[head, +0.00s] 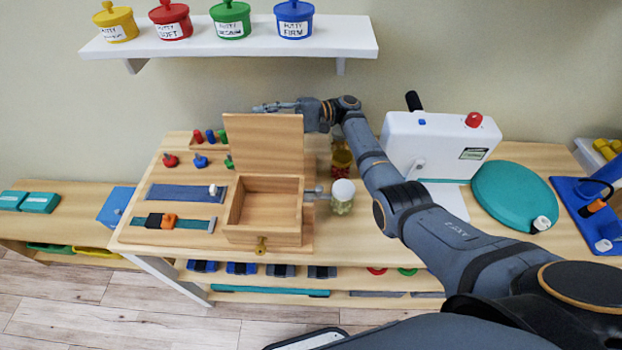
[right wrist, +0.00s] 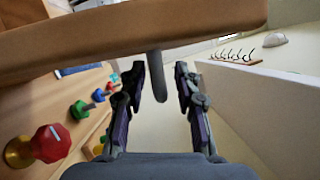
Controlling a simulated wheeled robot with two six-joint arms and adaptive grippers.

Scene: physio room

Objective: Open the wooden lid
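The wooden lid (head: 265,142) stands upright, open, at the back of the wooden box (head: 244,237), whose inside shows and looks empty. My right arm reaches in from the right, and its gripper (head: 284,107) is at and behind the lid's top edge, partly hidden by the lid. In the right wrist view the two fingers of my right gripper (right wrist: 160,78) are apart. A wooden slab, seemingly the lid (right wrist: 160,35), crosses above them, and a dark rounded peg lies between them, apart from both. My left gripper is out of view.
A white device (head: 435,145) and a teal disc (head: 508,195) stand right of my arm. A jar with a white top (head: 343,195) is right of the box. Knobs and strap boards (head: 180,193) lie to its left. A shelf (head: 235,42) with putty pots hangs above.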

